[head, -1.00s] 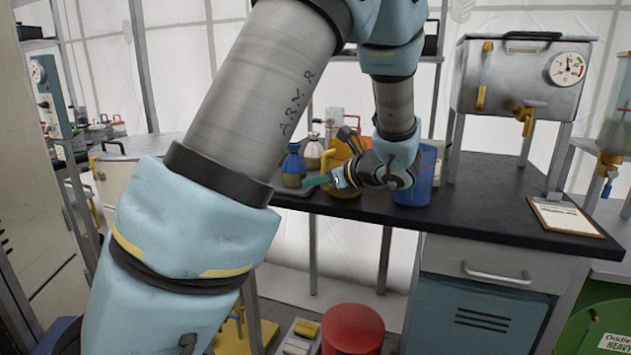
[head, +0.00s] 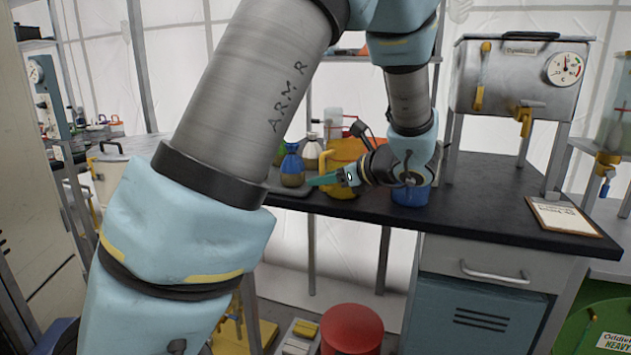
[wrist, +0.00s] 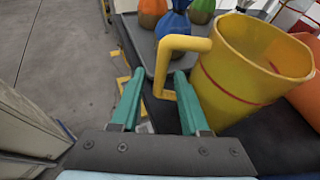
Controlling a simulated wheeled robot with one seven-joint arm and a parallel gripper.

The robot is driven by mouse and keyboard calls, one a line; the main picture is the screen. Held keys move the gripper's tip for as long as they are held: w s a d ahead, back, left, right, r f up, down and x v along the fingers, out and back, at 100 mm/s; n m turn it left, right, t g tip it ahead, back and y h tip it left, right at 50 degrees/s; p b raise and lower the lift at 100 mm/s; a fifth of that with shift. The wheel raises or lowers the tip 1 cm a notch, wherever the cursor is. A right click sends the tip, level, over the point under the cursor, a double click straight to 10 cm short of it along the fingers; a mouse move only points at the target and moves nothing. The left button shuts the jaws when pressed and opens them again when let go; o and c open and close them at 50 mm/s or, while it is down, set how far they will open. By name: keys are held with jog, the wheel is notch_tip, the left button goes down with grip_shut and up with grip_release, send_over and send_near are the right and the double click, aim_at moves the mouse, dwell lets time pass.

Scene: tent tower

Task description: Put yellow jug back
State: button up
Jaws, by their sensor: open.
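The yellow jug (wrist: 250,70) stands at the right in the wrist view, with its handle (wrist: 180,45) pointing left and a red line around its body. In the head view the yellow jug (head: 342,153) is on the dark bench, partly hidden behind my wrist. My gripper (wrist: 160,95) is open, its two teal fingers apart. The lower end of the handle shows between the fingertips, and I cannot tell whether they touch it. My gripper (head: 322,180) points left in front of the jug in the head view.
A blue container (head: 410,194) stands behind my wrist at the right. A clipboard (head: 565,216) lies on the bench's right end.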

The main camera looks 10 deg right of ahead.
jog(key=v, duration=0.8)
jog(key=s+a+f+n+g+h, duration=0.4)
jog(key=a+f+n, duration=0.2)
jog(key=a+n, duration=0.5)
jog(key=s+a+f+n+g+h, duration=0.4)
jog(key=a+f+n, duration=0.3)
jog(key=a+n, duration=0.5)
jog(key=n+g, duration=0.1)
jog(key=n, duration=0.3)
jog(key=shift+s+f, duration=0.15)
jog(key=shift+f, duration=0.05)
jog(key=shift+a, duration=0.15)
